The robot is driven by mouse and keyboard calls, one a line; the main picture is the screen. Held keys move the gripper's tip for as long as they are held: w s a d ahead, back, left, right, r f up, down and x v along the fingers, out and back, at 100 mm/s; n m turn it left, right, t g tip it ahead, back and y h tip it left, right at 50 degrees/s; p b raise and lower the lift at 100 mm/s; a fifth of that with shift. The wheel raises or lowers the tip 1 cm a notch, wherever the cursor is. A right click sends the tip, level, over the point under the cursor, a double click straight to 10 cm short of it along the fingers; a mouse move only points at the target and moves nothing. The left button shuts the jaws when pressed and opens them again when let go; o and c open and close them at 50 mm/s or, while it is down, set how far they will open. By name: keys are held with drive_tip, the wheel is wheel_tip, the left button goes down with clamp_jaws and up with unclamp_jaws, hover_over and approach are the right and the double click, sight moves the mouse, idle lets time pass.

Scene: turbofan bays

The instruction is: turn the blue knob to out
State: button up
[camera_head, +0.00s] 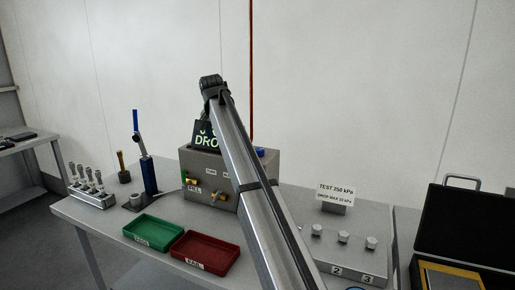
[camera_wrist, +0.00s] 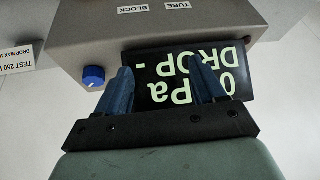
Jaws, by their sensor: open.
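The blue knob (camera_wrist: 93,76) shows in the wrist view on the grey test box (camera_wrist: 70,40), left of my fingers, with a pale mark at its lower edge. In the head view a blue piece (camera_head: 259,152) on top of the test box (camera_head: 283,172) appears to be this knob, right of my arm. My gripper (camera_wrist: 160,66) is open, its two blue fingers apart in front of the dark display, which reads upside down with "DROP" and "Pa". The fingers are apart from the knob. I cannot read which setting the knob points to.
A green tray (camera_head: 125,231) and a red tray (camera_head: 233,258) lie in front of the box. A blue hand pump (camera_head: 149,176) stands left. Several small fittings (camera_head: 344,237) stand on a block at right, below a "TEST 250 kPa" sign (camera_head: 336,192). An open black case (camera_head: 470,220) is far right.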

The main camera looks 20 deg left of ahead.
sight(259, 149)
drive_tip(key=w+d+r+m+h, duration=0.35)
drive_tip(key=d+r, duration=0.25)
drive_tip(key=d, duration=0.4)
drive_tip(key=shift+m+y, duration=0.25)
drive_tip(key=shift+y, duration=0.1)
drive_tip(key=x, duration=1.4)
drive_tip(key=shift+w, duration=0.15)
drive_tip(key=shift+r, duration=0.1)
drive_tip(key=shift+c, duration=0.3)
drive_tip(key=c, duration=1)
drive_tip(key=shift+d, duration=0.1)
